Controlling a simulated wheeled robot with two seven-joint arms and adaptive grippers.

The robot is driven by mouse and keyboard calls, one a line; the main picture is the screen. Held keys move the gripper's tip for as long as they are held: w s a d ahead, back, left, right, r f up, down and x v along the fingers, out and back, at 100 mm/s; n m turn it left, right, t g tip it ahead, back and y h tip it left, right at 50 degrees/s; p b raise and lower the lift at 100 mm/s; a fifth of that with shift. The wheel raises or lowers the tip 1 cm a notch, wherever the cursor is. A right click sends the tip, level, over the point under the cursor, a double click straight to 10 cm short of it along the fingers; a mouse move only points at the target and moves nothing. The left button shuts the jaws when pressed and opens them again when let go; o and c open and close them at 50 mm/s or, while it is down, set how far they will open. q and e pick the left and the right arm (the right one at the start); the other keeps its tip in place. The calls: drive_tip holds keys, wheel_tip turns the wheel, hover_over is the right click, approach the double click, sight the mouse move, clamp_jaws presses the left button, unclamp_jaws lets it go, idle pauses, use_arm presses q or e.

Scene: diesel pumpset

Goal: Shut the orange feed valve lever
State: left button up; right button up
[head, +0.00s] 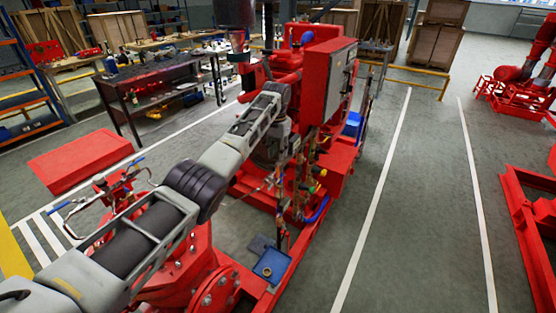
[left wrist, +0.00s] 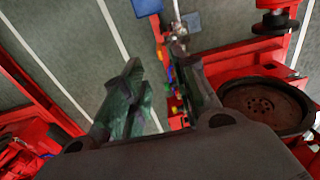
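My left arm reaches across the head view to the red pumpset (head: 262,185). My left gripper (head: 287,168) hangs beside a cluster of thin pipes and small coloured valve handles (head: 312,180) below the red control box; it is small and partly lost against the pipes there. In the left wrist view my left gripper (left wrist: 168,98) has its two dark green fingers spread apart. Small red, blue, green and yellow fittings (left wrist: 173,82) show beyond the gap, close to the right finger. I cannot single out the orange feed valve lever with certainty. My right gripper is not in view.
The red control box (head: 330,82) stands above the valve cluster. A blue tray (head: 272,266) lies on the frame below. A dark workbench (head: 160,85) stands at the back left. The grey floor to the right, with white lines, is clear up to other red machinery (head: 530,225).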

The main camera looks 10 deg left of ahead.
use_arm(q)
drive_tip(key=shift+r, duration=0.9)
drive_tip(key=shift+f, duration=0.1)
